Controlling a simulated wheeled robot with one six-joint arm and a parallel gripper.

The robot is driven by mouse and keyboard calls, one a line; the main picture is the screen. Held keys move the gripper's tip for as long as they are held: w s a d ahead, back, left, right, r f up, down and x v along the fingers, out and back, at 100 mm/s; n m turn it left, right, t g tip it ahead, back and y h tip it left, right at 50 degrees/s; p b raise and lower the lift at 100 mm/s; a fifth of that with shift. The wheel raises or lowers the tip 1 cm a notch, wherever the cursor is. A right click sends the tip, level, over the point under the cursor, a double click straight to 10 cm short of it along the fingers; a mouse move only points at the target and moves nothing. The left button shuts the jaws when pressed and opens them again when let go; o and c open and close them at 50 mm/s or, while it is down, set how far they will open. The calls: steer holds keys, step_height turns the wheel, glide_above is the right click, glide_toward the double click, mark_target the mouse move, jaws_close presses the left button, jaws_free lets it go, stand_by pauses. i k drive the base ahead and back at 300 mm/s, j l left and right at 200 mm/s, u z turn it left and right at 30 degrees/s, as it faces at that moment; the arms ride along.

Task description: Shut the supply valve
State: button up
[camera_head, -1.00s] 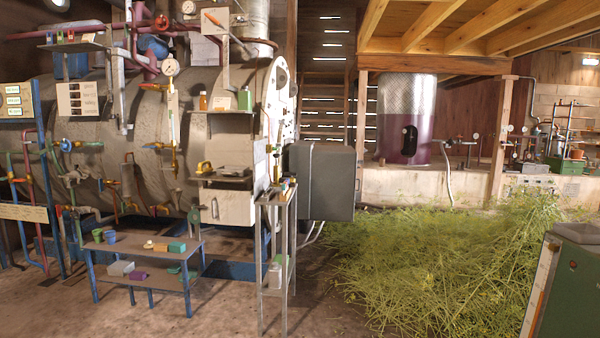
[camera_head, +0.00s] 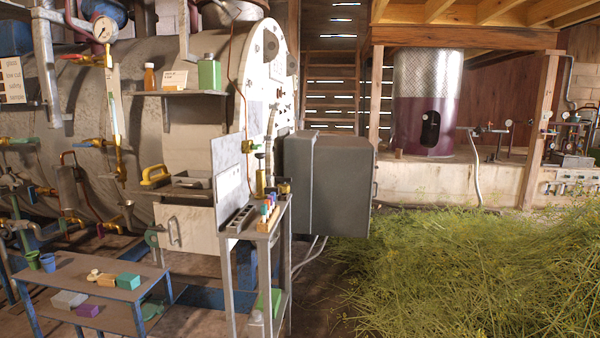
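I cannot tell which fitting is the supply valve; no readable label marks it. Several valves show on the pipes of the big grey boiler (camera_head: 120,120) at the left. One has a red lever (camera_head: 92,58) below a round gauge, and one has a blue handle (camera_head: 92,142). A brass fitting (camera_head: 120,170) sits at the foot of a vertical sight tube. A pipe with small fittings (camera_head: 490,128) runs right of the purple and silver still tank (camera_head: 424,110). Whether any valve is open or shut is too small to tell. My gripper is not in view.
A low table (camera_head: 130,293) with small blocks and cups stands at the front left. A tall narrow stand (camera_head: 262,236) with small items is right of it. A grey cabinet (camera_head: 328,185) juts out behind. Cut herbs (camera_head: 460,270) cover the right floor; a bare strip lies between.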

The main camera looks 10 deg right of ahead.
mark_target(283, 180)
steer(key=i+l+z, duration=0.1)
steer(key=i, duration=0.35)
steer(key=i+l, duration=0.25)
steer(key=i, duration=0.25)
steer(key=i+l, duration=0.35)
steer(key=i, duration=0.2)
steer(key=i+l+u, duration=0.1)
steer(key=i+l, duration=0.2)
steer(key=i, duration=0.25)
steer(key=i+l, duration=0.4)
steer(key=i, duration=0.15)
steer(key=i+l, duration=0.35)
steer(key=i, duration=0.15)
steer(key=i+u, duration=0.05)
